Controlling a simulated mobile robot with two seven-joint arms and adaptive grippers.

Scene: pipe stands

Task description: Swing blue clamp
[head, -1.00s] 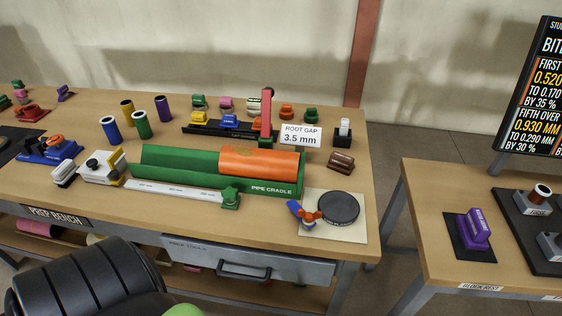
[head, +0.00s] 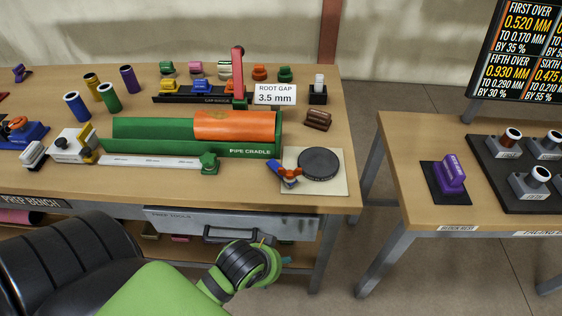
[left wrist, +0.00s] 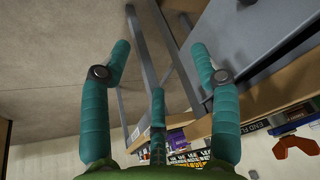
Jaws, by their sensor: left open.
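A small blue clamp (head: 279,170) with an orange handle (head: 289,171) sits on the pale plate (head: 310,189) at the bench's right end, against a dark round disc (head: 320,163). In the left wrist view, the orange handle (left wrist: 295,146) and a bit of blue (left wrist: 283,130) show at the right edge. My left gripper (left wrist: 160,55) has its teal fingers spread apart with nothing between them. It is in front of the bench, below the clamp; in the head view the wrist hides most of it. My right gripper is not in view.
The green pipe cradle (head: 135,131) holds an orange pipe (head: 235,126) left of the clamp. The drawer front (head: 180,222) and its handle are close to my left arm. A second table (head: 410,190) stands at the right, with a floor gap between.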

